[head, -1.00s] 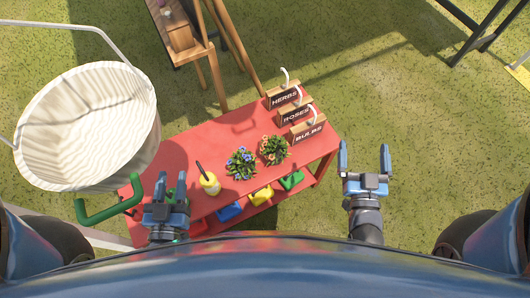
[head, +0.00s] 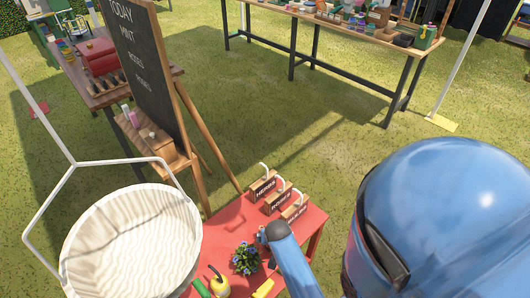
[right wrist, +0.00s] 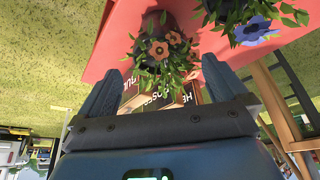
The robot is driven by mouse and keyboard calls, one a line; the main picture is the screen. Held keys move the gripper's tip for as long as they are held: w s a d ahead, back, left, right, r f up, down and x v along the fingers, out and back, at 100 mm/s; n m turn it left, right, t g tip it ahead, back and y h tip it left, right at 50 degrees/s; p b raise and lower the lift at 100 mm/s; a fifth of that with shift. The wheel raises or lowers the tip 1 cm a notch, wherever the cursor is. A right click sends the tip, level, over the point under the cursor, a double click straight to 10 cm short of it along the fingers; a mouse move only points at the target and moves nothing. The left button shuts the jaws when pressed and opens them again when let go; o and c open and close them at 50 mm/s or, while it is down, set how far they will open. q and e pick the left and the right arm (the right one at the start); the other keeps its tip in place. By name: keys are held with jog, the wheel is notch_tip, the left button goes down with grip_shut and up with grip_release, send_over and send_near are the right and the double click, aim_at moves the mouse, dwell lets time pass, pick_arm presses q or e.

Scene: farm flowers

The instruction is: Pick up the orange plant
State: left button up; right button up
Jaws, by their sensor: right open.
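The orange plant (right wrist: 158,52), orange flowers over green leaves in a dark pot, shows in the right wrist view ahead of and between the fingers. My right gripper (right wrist: 162,76) is open around the near foliage, with no grip on the plant; whether the fingers touch leaves I cannot tell. In the head view my right arm reaches over the red table (head: 228,222) and hides the orange plant. My left gripper is not in view.
A blue-flowered plant (head: 245,259) stands close beside the orange plant and also shows in the right wrist view (right wrist: 250,28). Herbs, roses and bulbs boxes (head: 263,188) line the table's far side. A yellow sprayer (head: 219,287) and a big cream basket (head: 130,245) are left.

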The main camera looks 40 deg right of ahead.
jog(key=shift+b+x, duration=0.3)
jog(key=shift+x, duration=2.4)
jog(key=shift+w+x, duration=0.1)
jog(key=shift+x, duration=1.2)
jog(key=shift+w+x, duration=0.15)
jog(key=shift+x, duration=1.1)
jog(key=shift+d+r, duration=0.1)
jog(key=c, duration=0.9)
